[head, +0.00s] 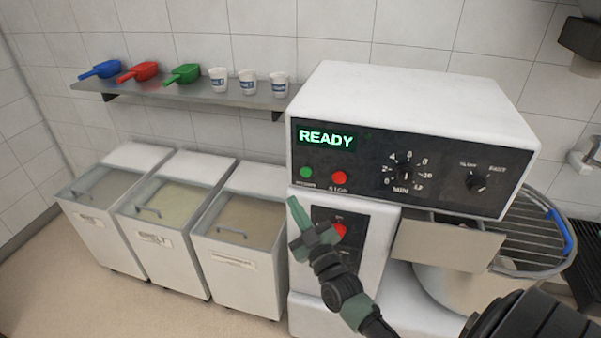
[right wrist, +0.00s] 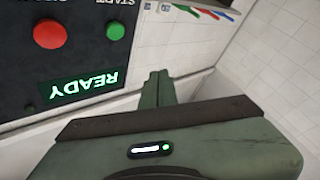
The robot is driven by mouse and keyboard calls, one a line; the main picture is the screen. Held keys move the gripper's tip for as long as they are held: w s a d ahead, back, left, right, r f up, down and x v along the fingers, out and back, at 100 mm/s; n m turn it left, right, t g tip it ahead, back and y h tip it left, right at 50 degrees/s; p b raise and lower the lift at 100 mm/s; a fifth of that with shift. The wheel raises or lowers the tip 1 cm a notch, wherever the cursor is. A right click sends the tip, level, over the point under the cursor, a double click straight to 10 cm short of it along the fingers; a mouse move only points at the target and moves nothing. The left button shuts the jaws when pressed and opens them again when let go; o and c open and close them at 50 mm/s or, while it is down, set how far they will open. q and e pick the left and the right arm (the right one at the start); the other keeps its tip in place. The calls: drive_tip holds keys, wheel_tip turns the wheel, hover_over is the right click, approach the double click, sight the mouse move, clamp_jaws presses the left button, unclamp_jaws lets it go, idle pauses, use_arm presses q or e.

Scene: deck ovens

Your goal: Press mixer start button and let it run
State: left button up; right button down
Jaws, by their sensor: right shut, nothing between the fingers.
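The white mixer (head: 415,100) stands at the right with a black control panel. Its display (head: 327,137) reads READY in green. Below it are the green start button (head: 306,172) and a red stop button (head: 339,177). My right gripper (head: 296,208) is shut and empty, its fingertips pointing up just below the green button, apart from it in the head view. In the right wrist view the green button (right wrist: 115,30) and red button (right wrist: 49,34) appear upside down, left of the shut fingers (right wrist: 158,88). My left gripper is not in view.
Another red button (head: 339,230) sits on a lower panel behind my right gripper. A bowl (head: 450,290) under a wire guard (head: 535,235) is at the right. Lidded bins (head: 235,245) stand left of the mixer, below a shelf (head: 190,91) with scoops and cups.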

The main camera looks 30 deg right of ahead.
sight(306, 172)
drive_tip(key=shift+w+d+b, duration=1.2)
drive_tip(key=shift+w+d, duration=0.25)
drive_tip(key=shift+d, duration=0.25)
drive_tip(key=shift+w+d+b, duration=1.15)
drive_tip(key=shift+w+d, duration=0.25)
drive_tip(key=shift+d, duration=0.3)
drive_tip(key=shift+w, duration=0.1)
drive_tip(key=shift+w+d, duration=0.2)
drive_tip(key=shift+d, duration=0.1)
drive_tip(key=shift+w+d+b, duration=0.25)
drive_tip(key=shift+d+b, duration=0.1)
drive_tip(key=shift+b, duration=0.05)
idle(0.3)
drive_tip(key=shift+a, duration=0.1)
idle(0.3)
drive_tip(key=shift+s+a+p, duration=0.55)
drive_tip(key=shift+a+p, duration=0.05)
drive_tip(key=shift+p, duration=0.05)
